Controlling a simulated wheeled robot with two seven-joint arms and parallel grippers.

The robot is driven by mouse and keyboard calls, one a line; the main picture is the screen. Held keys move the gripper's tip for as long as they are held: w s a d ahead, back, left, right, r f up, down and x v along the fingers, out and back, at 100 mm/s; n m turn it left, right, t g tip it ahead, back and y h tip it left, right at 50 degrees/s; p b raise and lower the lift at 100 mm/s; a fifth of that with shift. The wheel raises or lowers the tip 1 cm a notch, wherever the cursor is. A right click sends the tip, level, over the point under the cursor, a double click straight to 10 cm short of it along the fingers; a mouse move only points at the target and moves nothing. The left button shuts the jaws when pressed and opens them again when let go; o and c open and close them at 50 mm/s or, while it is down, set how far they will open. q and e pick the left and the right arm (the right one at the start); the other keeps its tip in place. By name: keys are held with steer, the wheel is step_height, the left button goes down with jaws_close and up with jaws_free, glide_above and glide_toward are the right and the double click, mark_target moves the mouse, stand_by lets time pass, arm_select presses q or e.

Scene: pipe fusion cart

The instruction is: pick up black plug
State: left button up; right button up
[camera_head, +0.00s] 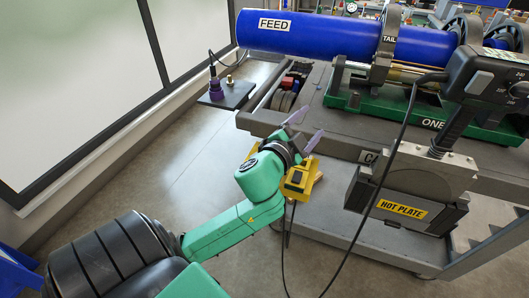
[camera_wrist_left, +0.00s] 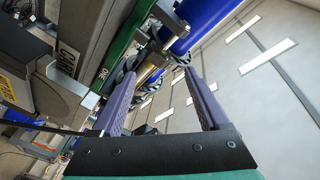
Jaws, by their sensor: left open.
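My left gripper (camera_head: 305,130) is open, its two purple fingers apart with nothing visible between them. Its fingers also show apart in the left wrist view (camera_wrist_left: 160,76). A yellow holder (camera_head: 313,180) on the cart's near side, just beyond and below the gripper, bears a small dark piece (camera_head: 297,177) with a black cable hanging below. I cannot tell for certain which dark piece is the black plug. My right gripper is not in view.
A blue pipe marked FEED (camera_head: 330,36) lies above the grey cart (camera_head: 270,119). The hot plate (camera_head: 398,200) hangs at the right, with a black cable (camera_head: 385,170) looping down beside it. Open floor (camera_head: 185,170) lies left of the cart.

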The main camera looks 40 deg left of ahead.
arm_select(q)
steer(key=s+d+r+m+g+h, duration=0.1)
steer(key=d+r+m+h, duration=0.4)
steer(key=d+m+h, duration=0.3)
steer(key=d+r+m+g+h, duration=0.1)
steer(key=d+r+m+h, duration=0.45)
steer(key=m, duration=0.45)
steer(key=m+g+y, duration=0.6)
steer(key=g+y, duration=0.6)
steer(key=y, duration=0.2)
glide_toward(264, 145)
steer(key=p+x, duration=0.2)
steer(key=x, duration=1)
steer(key=shift+w, duration=0.1)
jaws_close()
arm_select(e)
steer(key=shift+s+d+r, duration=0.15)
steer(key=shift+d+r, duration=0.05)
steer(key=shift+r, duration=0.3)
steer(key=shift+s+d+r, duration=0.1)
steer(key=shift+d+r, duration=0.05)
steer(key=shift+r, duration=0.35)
